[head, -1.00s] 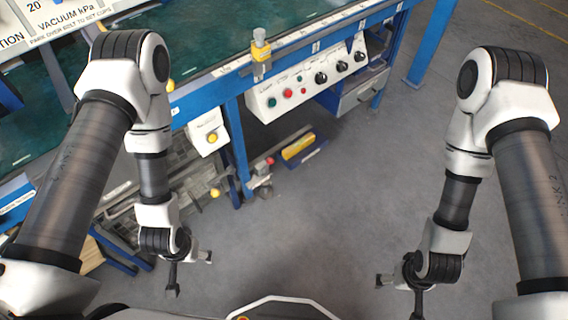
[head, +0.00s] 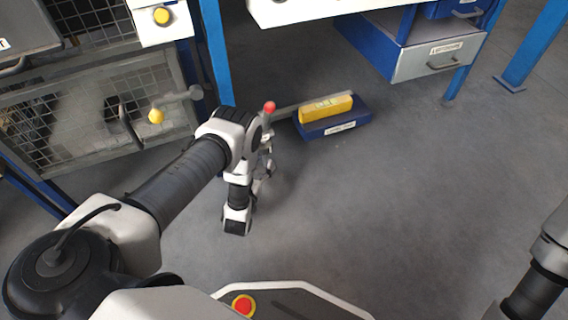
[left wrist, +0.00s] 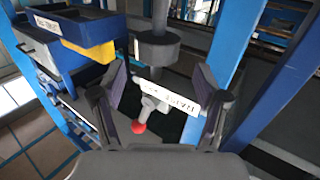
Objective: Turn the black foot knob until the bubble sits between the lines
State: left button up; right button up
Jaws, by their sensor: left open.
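In the left wrist view, a round black foot knob (left wrist: 156,47) on a grey stem lies just beyond my left gripper (left wrist: 160,76). The gripper is open, its two dark fingers apart, with neither seen touching the knob. In the head view my left arm reaches down by the blue table leg and hides the knob. A yellow spirit level (head: 326,109) sits on a blue box at the right of that leg. Its vial is greenish and too small to show the bubble against the lines. My right gripper is outside the frames.
A valve with a red ball handle (head: 269,107) stands by my left arm; its red ball (left wrist: 138,127) and a white label (left wrist: 168,96) show between the fingers. A mesh cage (head: 100,110) is at left, drawers (head: 440,60) at upper right.

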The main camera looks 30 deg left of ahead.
aim_at(264, 145)
pick_arm(q)
jog(key=shift+w+f, duration=0.25)
jog(key=shift+w, duration=0.05)
jog(key=b+x, duration=0.4)
jog(key=x, duration=0.3)
jog(key=shift+w, duration=0.15)
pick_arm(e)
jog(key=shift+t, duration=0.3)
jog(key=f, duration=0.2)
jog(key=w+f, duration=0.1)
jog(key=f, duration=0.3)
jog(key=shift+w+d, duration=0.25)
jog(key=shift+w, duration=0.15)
pick_arm(q)
jog(key=shift+w+a+r, duration=0.1)
jog(key=shift+w, duration=0.1)
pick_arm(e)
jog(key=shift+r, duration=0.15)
pick_arm(q)
jog(key=c, duration=0.9)
